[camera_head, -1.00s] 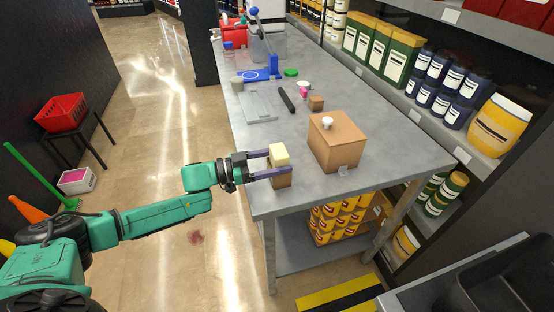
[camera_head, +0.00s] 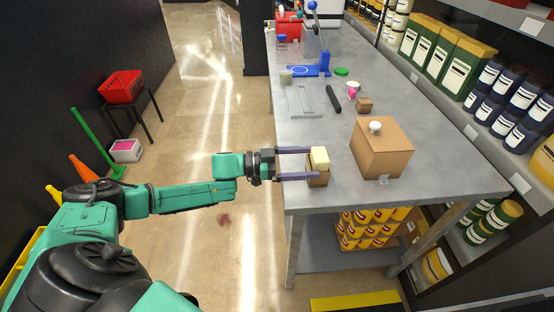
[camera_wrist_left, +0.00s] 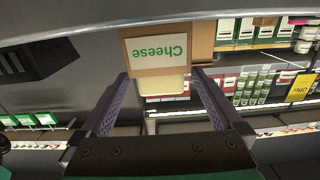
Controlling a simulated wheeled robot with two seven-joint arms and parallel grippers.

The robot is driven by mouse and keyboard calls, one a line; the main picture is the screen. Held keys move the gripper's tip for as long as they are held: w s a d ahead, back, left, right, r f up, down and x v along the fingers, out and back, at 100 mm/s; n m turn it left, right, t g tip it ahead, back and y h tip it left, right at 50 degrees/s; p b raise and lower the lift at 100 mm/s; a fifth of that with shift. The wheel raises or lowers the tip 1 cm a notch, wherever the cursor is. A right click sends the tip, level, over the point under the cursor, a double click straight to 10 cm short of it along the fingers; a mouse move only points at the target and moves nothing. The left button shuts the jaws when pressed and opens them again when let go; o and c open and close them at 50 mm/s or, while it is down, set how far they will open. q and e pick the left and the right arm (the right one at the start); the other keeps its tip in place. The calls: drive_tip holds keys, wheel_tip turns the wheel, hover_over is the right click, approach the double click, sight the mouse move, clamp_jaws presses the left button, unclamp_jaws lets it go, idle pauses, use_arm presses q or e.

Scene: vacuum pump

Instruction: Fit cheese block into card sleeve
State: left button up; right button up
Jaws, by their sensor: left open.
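The cheese block (camera_head: 320,155) is pale yellow. It stands in the open top of the brown card sleeve (camera_head: 317,182) near the table's left front edge, its upper part showing above the rim. The wrist view shows the sleeve's white "Cheese" label (camera_wrist_left: 158,50) upside down, with the block (camera_wrist_left: 162,84) sticking out beside it. My left gripper (camera_head: 317,161) is open, with one purple finger on each side of the block. In the wrist view gaps show between the fingers and the block. How deep the block sits is hidden by the sleeve. My right gripper is out of view.
A brown box with a white knob (camera_head: 382,148) stands right of the sleeve on the grey table (camera_head: 345,195). Farther back are a black bar (camera_head: 417,98), a small brown block (camera_head: 364,105), a grey tray (camera_head: 305,101) and a blue stand (camera_head: 322,66). Stocked shelves line the right side.

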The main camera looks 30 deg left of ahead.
use_arm(q)
drive_tip(key=p+v, duration=0.2)
drive_tip(key=v, duration=0.9)
drive_tip(key=shift+a, duration=0.2)
drive_tip(key=shift+s, duration=0.2)
